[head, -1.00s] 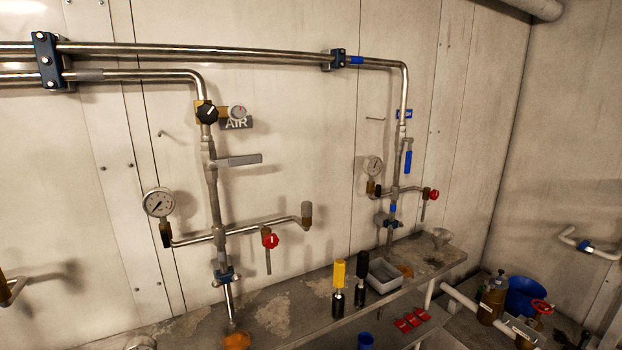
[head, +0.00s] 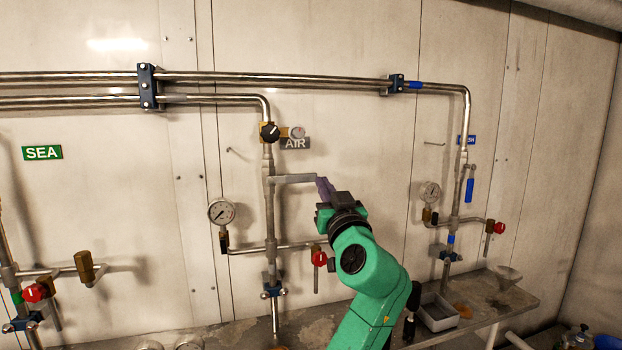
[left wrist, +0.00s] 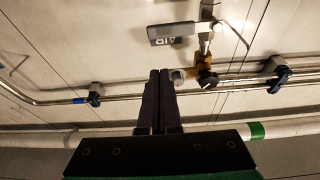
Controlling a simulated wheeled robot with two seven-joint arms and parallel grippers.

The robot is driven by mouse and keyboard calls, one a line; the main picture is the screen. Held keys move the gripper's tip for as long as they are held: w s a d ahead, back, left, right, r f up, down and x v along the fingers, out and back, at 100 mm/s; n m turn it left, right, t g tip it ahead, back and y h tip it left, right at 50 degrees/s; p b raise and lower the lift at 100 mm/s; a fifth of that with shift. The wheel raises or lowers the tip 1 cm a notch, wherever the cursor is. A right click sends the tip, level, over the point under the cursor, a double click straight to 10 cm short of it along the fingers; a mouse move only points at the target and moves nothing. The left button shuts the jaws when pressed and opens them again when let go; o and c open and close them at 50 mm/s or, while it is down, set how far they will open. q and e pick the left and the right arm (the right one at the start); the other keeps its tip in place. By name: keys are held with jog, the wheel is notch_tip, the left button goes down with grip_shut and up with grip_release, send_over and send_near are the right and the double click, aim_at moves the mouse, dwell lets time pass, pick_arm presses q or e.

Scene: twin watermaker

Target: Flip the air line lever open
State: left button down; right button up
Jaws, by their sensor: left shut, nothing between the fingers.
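The air line lever (head: 295,178) has a flat grey handle that points right, about level, from the vertical air pipe (head: 269,212). It sits below the AIR sign (head: 296,143). In the left wrist view, which is turned over, the lever handle (left wrist: 172,29) lies beyond my fingertips. My left gripper (head: 322,183) has dark purple fingers, shut and empty, at the free end of the handle in the head view. In the left wrist view the closed fingers (left wrist: 160,74) appear apart from the handle; I cannot tell whether they touch. My right gripper is not in view.
A black knob (head: 270,131) and small gauge sit above the lever. A pressure gauge (head: 221,211) is lower left. A red-handled valve (head: 319,258) is below, close to my arm. Horizontal pipes (head: 320,78) run above. A shelf (head: 495,310) with a grey tray is below.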

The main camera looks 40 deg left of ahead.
pick_arm(q)
jog(key=shift+s+r+n, duration=0.15)
jog(key=shift+s+r, duration=0.05)
jog(key=shift+r, duration=0.3)
jog(key=shift+s+r+n, duration=0.15)
jog(key=shift+r, duration=0.3)
notch_tip(320, 180, up, 4)
jog(key=p, duration=0.5)
send_over(310, 175)
jog(key=s+d, duration=0.2)
jog(key=f, duration=0.1)
jog(key=f+p, duration=0.1)
jog(key=f, duration=0.2)
jog(key=shift+w+a+f, duration=0.2)
jog(key=shift+a+f, duration=0.2)
jog(key=shift+f, duration=0.15)
jog(key=shift+f+m, duration=0.15)
jog(key=shift+m, duration=0.35)
